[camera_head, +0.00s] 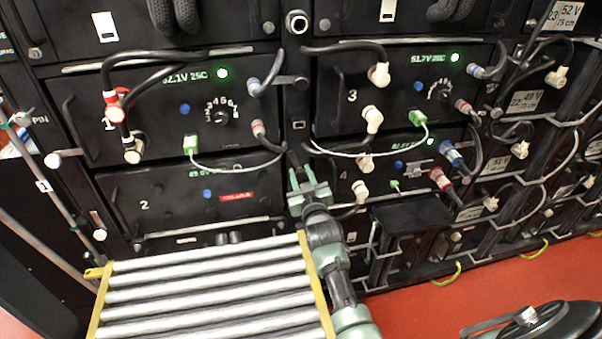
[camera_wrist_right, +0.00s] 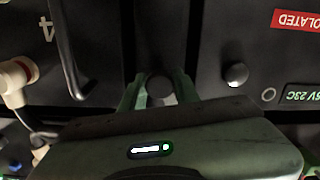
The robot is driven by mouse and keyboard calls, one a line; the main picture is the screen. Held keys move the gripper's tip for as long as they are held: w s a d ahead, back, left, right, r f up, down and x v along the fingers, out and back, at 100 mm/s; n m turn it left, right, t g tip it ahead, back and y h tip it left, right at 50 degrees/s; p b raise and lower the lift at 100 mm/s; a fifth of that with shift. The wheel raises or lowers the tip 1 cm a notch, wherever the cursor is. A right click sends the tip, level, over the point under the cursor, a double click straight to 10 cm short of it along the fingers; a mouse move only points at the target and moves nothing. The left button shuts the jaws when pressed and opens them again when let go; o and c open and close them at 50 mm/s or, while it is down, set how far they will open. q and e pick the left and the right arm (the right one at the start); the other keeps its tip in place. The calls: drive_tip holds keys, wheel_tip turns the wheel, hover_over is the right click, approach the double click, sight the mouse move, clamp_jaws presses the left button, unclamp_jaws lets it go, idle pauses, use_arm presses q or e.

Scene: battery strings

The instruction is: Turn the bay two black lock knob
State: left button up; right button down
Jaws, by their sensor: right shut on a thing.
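Bay two (camera_head: 144,205) is the lower left panel, with a red label (camera_head: 237,196) that reads ISOLATED in the right wrist view (camera_wrist_right: 297,20). A round black knob (camera_wrist_right: 160,87) sits on the dark upright between bays two and four. My right gripper (camera_head: 303,172) reaches up to that upright, and its two green fingers are shut on the knob, one on each side. The knob is hidden by the fingers in the head view. Its turn angle cannot be told. My left gripper is not in view.
A roller table (camera_head: 95,318) with yellow side rails stands in front of bay two, left of my right arm. Bay four (camera_head: 343,177) has cables and pale plugs close to the right gripper. A thin white cable (camera_head: 235,165) hangs above bay two. Red floor (camera_head: 430,310) shows at lower right.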

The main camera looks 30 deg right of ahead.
drive_tip(key=shift+m+p, duration=0.45)
drive_tip(key=shift+m, duration=1.75)
drive_tip(key=shift+f, duration=0.1)
drive_tip(key=c, duration=1.1)
unclamp_jaws()
drive_tip(key=shift+o, duration=0.2)
drive_tip(key=v, duration=0.8)
